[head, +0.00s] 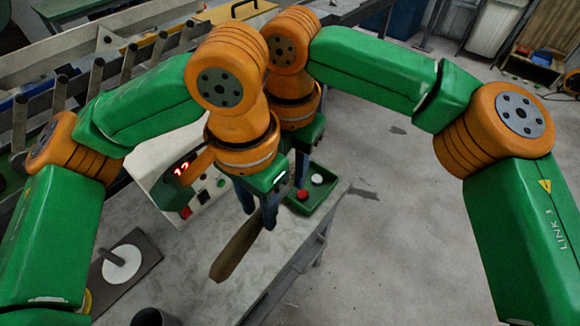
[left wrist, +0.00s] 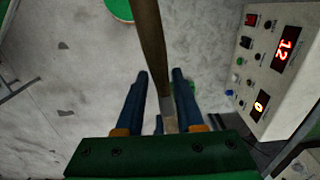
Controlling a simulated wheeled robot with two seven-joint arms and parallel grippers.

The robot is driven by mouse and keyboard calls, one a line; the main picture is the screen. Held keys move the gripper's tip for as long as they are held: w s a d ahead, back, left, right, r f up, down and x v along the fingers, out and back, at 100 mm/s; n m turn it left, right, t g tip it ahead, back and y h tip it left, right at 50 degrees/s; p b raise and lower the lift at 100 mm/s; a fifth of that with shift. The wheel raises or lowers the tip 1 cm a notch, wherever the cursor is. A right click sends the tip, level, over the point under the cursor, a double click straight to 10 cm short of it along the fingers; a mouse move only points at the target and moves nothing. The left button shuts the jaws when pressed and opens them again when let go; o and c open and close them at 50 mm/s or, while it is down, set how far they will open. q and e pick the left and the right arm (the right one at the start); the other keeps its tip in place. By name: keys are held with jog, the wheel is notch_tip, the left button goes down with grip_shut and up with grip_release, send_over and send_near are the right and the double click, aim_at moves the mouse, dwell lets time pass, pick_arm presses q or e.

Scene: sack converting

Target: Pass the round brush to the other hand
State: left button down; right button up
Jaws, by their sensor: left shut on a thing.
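The round brush (head: 236,250) has a long brown wooden handle that slants down and left over the bench in the head view. In the left wrist view the handle (left wrist: 151,45) runs up from between the fingers, with a grey part near the palm. My left gripper (head: 257,208) is shut on the brush. My right gripper (head: 301,165) is just behind it, close by and mostly hidden by my left arm. Its jaws cannot be made out, nor whether it touches the brush.
A grey bench (head: 200,240) lies below. A control box (head: 205,195) with red digits stands behind and left of the brush. A green tray (head: 325,197) with red and white round pieces is at right. A dark plate with a white disc (head: 121,264) lies left. Open floor is at right.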

aim_at(259, 214)
pick_arm(q)
jog(key=shift+c, duration=2.3)
grip_release()
jog(key=shift+d, duration=0.1)
notch_tip(259, 214, up, 12)
